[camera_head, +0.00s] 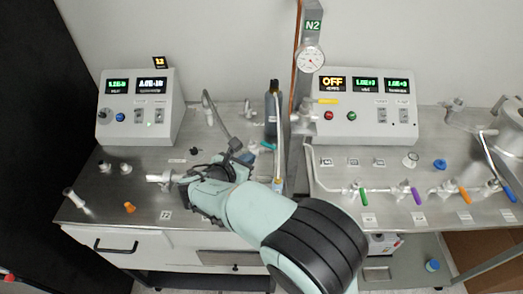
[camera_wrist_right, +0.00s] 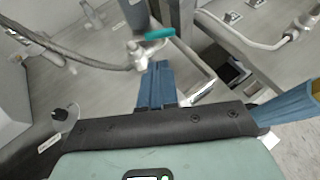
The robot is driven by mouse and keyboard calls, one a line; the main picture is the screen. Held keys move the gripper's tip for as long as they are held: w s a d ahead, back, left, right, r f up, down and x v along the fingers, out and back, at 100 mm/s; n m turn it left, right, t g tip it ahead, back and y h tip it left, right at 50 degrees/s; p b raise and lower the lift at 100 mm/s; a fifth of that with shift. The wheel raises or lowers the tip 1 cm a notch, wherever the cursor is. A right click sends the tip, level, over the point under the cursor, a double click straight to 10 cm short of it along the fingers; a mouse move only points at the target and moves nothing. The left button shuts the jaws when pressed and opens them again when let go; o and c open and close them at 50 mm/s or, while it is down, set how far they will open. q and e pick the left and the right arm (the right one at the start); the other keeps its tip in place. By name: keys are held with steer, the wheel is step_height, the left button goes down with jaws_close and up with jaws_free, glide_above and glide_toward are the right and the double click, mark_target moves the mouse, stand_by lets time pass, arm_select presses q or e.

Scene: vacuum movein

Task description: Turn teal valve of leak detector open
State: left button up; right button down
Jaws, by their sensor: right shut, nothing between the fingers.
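The teal valve handle (camera_head: 268,146) shows just beyond my right gripper (camera_head: 250,149) in the head view, low between the two instrument boxes. In the right wrist view the teal handle (camera_wrist_right: 160,34) sticks out to the right from a small silver valve body (camera_wrist_right: 138,52). My arm hides part of the bench in the head view. My left gripper is not in view.
A grey hose (camera_wrist_right: 92,61) runs to the valve. An upright metal post (camera_head: 297,80) with a gauge stands right of it. Other valves with green, purple and orange handles line the right bench. Two display boxes (camera_head: 140,105) (camera_head: 365,108) stand at the back.

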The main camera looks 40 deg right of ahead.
mark_target(266, 146)
steer(key=x, duration=0.3)
steer(key=b+x, duration=0.1)
steer(key=x, duration=0.2)
steer(key=shift+d+r, duration=0.1)
steer(key=shift+d, duration=0.3)
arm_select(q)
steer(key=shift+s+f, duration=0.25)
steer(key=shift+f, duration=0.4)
arm_select(e)
steer(key=shift+w+d, duration=0.4)
steer(key=shift+d, duration=0.3)
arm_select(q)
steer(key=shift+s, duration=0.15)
arm_select(e)
steer(key=shift+w+d, duration=0.1)
